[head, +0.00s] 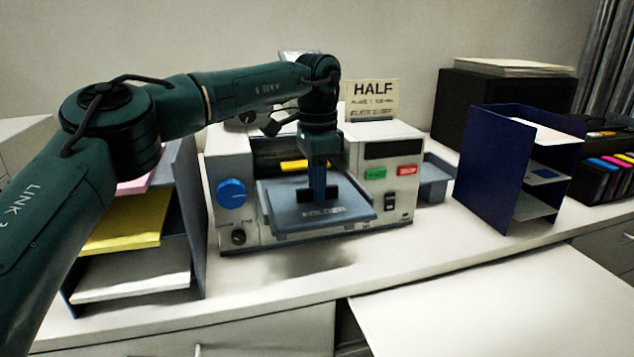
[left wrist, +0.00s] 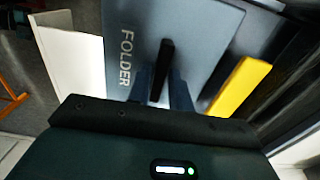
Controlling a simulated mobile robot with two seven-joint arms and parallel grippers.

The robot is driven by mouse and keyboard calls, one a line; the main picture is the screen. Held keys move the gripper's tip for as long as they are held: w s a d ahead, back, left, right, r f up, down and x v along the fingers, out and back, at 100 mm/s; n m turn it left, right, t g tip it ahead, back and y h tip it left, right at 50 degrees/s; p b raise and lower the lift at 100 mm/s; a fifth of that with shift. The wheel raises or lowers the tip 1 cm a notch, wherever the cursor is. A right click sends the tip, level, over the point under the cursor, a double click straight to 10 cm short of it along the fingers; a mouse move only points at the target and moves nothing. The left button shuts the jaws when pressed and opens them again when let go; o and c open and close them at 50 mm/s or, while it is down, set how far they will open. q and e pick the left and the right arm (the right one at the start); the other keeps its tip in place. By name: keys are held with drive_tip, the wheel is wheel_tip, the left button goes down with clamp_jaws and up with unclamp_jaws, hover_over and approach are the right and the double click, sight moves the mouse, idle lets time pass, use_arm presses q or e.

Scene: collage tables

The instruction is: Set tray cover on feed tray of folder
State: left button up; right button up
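The tray cover (head: 345,207) is a flat grey-blue plate marked FOLDER with a dark upright handle. It lies over the front of the folder (head: 232,165), a pale machine with a blue knob, and roughly covers the feed tray (head: 285,235), whose edge shows beneath. I cannot tell whether the cover fully rests on it. My left gripper (head: 318,190) points down at the cover, its fingers shut on the handle. In the left wrist view the cover (left wrist: 195,30) shows the black handle between the two blue fingers (left wrist: 162,90). My right gripper is not in view.
A paper rack (head: 190,230) with colored sheets stands left of the folder. A blue shelf rack (head: 490,165) and a black box (head: 480,100) stand right. A yellow bar (head: 293,166) lies behind the cover. The counter in front (head: 300,285) is clear. A HALF sign (head: 372,97) stands on top.

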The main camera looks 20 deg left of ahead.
use_arm(q)
drive_tip(key=o, duration=0.3)
drive_tip(key=shift+o, duration=0.2)
wheel_tip(320, 180, up, 13)
idle(0.4)
drive_tip(key=shift+r, duration=0.1)
